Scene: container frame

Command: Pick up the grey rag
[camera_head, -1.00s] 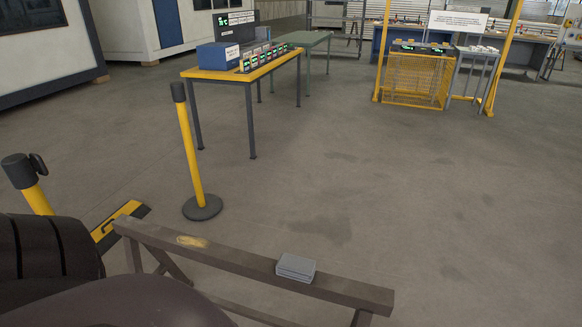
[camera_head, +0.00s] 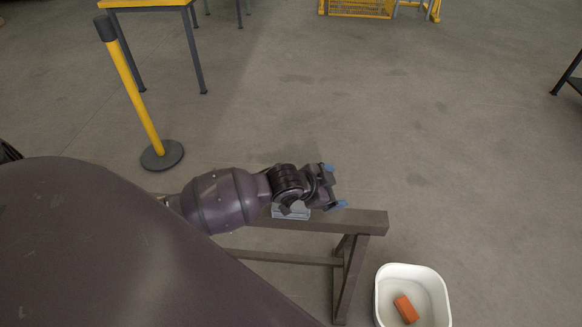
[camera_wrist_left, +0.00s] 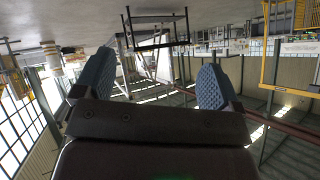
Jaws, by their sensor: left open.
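The grey rag (camera_head: 291,213) lies folded on the top beam of a brown wooden trestle (camera_head: 362,222). In the head view my left gripper and wrist hide part of it. My left gripper (camera_head: 335,186) is open, with its blue fingertips apart and pointing right, past the rag. In the left wrist view the open fingers (camera_wrist_left: 153,80) have nothing between them, and the rag does not show there. My right gripper is not in view.
A white tub (camera_head: 442,306) with an orange block (camera_head: 405,308) in it stands right of the trestle. A yellow post (camera_head: 136,92) on a black base and a yellow-topped table (camera_head: 150,3) stand behind.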

